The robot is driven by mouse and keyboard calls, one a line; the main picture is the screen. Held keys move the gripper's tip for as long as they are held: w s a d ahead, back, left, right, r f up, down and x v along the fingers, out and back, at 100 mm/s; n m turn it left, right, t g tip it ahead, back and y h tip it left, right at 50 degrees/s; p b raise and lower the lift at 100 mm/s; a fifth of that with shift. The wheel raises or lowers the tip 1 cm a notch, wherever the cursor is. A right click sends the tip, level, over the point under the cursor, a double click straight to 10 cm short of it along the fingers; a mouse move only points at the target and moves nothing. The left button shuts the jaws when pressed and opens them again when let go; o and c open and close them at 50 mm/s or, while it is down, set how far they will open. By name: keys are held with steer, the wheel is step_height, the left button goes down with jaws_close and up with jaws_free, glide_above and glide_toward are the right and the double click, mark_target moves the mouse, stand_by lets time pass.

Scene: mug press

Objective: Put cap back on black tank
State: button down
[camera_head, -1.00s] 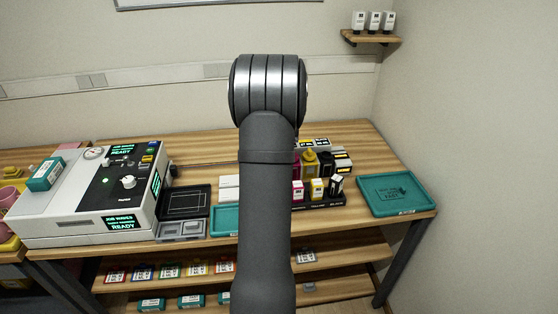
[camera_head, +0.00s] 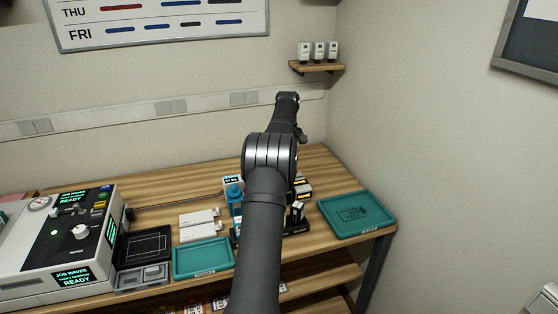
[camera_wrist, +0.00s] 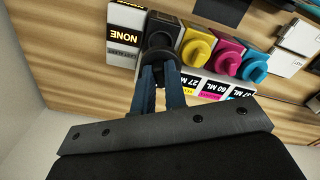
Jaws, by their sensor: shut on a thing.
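In the wrist view my gripper (camera_wrist: 160,75) has its two blue fingers shut on a round black cap (camera_wrist: 160,47). The cap is over the black tank (camera_wrist: 168,25), at the left end of a row of ink tanks. I cannot tell whether the cap touches or sits on the tank's opening, as cap and fingers cover it. A label reading NONE (camera_wrist: 122,35) is beside the black tank. In the head view my arm hides the gripper, the cap and most of the tanks.
Yellow (camera_wrist: 198,42), magenta (camera_wrist: 229,52) and cyan (camera_wrist: 260,62) tanks stand in a row close to the right of the black one. A teal tray (camera_head: 356,213) is on the bench's right. White cartons (camera_head: 198,225) and another teal tray (camera_head: 203,259) are left of my arm.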

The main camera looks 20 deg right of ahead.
steer(key=shift+f, duration=3.1)
steer(key=shift+f, duration=0.15)
steer(key=c, duration=0.9)
jaws_free()
steer(key=shift+r, duration=3.5)
